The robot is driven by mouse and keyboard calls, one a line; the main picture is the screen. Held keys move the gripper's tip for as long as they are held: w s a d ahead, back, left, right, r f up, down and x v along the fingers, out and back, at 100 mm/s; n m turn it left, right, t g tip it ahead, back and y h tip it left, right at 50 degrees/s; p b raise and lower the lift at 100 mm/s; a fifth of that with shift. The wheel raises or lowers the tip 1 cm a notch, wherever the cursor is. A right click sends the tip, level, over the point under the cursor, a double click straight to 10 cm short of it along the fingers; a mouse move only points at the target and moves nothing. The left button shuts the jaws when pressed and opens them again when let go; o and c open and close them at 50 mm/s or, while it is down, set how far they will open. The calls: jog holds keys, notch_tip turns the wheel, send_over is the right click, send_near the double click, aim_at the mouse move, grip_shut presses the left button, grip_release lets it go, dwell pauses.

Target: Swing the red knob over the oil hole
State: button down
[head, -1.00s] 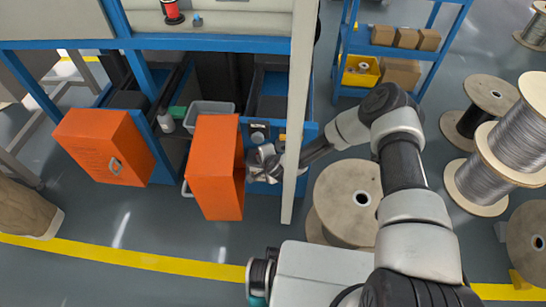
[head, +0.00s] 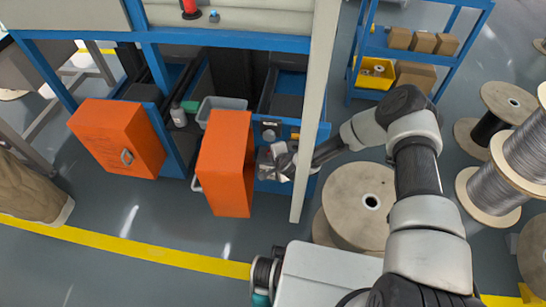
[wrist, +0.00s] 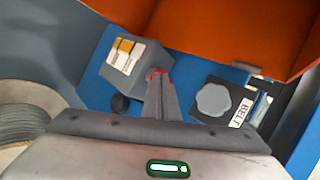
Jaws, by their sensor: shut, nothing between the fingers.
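My gripper (wrist: 160,80) is shut and empty. In the wrist view its fingertips point up at a blue panel, just right of a grey box. A small red part (wrist: 156,72) shows at the fingertips, mostly hidden behind them; it may be the red knob. I cannot tell whether they touch. I cannot make out the oil hole. In the head view my gripper (head: 272,162) is at the blue machine front, just right of an open orange door.
The grey box (wrist: 124,60) has yellow and white labels. A grey knob (wrist: 213,98) on a black plate lies right, beside a BELT label. The orange door (head: 227,165) stands close left. A pale post (head: 312,130) and cable spool (head: 357,200) are right.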

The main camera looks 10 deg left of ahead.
jog(key=p+v, duration=0.4)
jog(key=v, duration=1.3)
jog(key=shift+d+r, duration=0.15)
jog(key=shift+d, duration=0.15)
jog(key=shift+s+d, duration=0.1)
jog(key=shift+s, duration=0.05)
